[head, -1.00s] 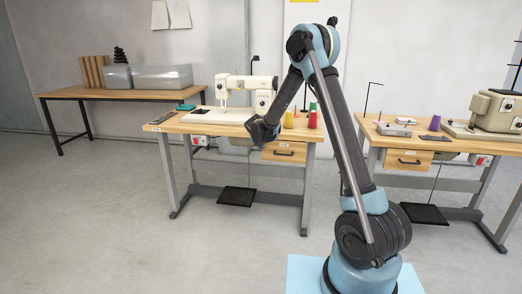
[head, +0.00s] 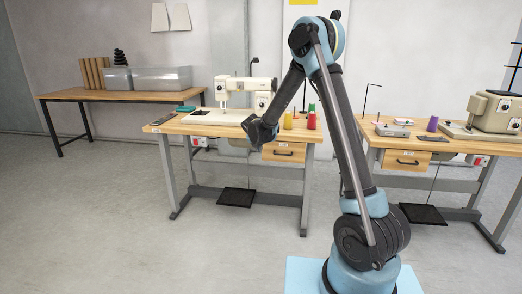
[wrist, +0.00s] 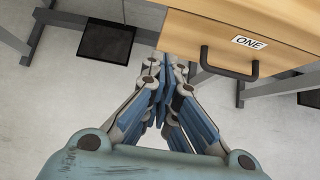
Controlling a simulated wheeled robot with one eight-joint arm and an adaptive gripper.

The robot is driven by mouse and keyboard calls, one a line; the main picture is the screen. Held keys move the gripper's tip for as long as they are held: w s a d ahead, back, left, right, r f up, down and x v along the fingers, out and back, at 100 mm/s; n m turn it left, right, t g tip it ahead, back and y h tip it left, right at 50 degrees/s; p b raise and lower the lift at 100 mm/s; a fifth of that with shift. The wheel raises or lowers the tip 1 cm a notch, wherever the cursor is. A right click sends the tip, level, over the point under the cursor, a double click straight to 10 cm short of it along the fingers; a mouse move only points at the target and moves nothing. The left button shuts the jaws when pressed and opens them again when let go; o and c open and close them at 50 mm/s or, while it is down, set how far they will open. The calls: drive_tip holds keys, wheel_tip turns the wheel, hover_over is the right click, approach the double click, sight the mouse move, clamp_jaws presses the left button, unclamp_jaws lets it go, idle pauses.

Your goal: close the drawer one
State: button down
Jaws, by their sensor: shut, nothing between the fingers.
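Drawer one (wrist: 222,38) has a light wood front with a black bar handle (wrist: 229,70) and a white label reading ONE. It fills the upper right of the wrist view. In the head view the drawer (head: 285,153) is under the top of the middle table. How far it stands out is hard to tell. My gripper (wrist: 164,72) is shut and empty, its fingertips by the left lower edge of the drawer front, left of the handle. Contact cannot be told. In the head view my gripper (head: 260,131) is in front of the table edge, left of the drawer.
The middle table (head: 178,126) carries a white sewing machine (head: 238,85) and coloured thread cones (head: 311,118). A second table with a similar drawer (head: 407,161) stands to the right. A black pedal (wrist: 107,41) lies on the floor below. The floor in front is clear.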

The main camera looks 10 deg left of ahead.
drive_tip(key=v, duration=0.7)
drive_tip(key=s+d+r+m+g, duration=0.1)
drive_tip(key=s+d+r+m, duration=0.2)
drive_tip(key=s+d+m, duration=0.45)
drive_tip(key=s+d+r+m+g+h, duration=0.15)
drive_tip(key=s+d+m, duration=0.3)
drive_tip(key=d, duration=0.65)
drive_tip(key=s+d+r+m+g, duration=0.1)
drive_tip(key=s+d+r+m, duration=0.2)
drive_tip(key=s+d+m, duration=0.35)
drive_tip(key=s+d+f+m+g, duration=0.1)
drive_tip(key=s+d+f+m, duration=0.2)
drive_tip(key=s, duration=0.6)
drive_tip(key=s+d+f+m+g+y, duration=0.1)
drive_tip(key=s+d+f+m, duration=0.2)
drive_tip(key=s+d+m, duration=0.2)
drive_tip(key=s+d+f+m+g+y, duration=0.1)
drive_tip(key=s+d+m, duration=0.3)
drive_tip(key=s+m, duration=0.5)
drive_tip(key=s+f, duration=0.1)
drive_tip(key=s, duration=0.4)
drive_tip(key=shift+s+d+f, duration=0.3)
drive_tip(key=shift+s+f, duration=0.05)
drive_tip(key=shift+f, duration=0.05)
drive_tip(key=shift+w+f, duration=0.2)
drive_tip(key=shift+w, duration=0.25)
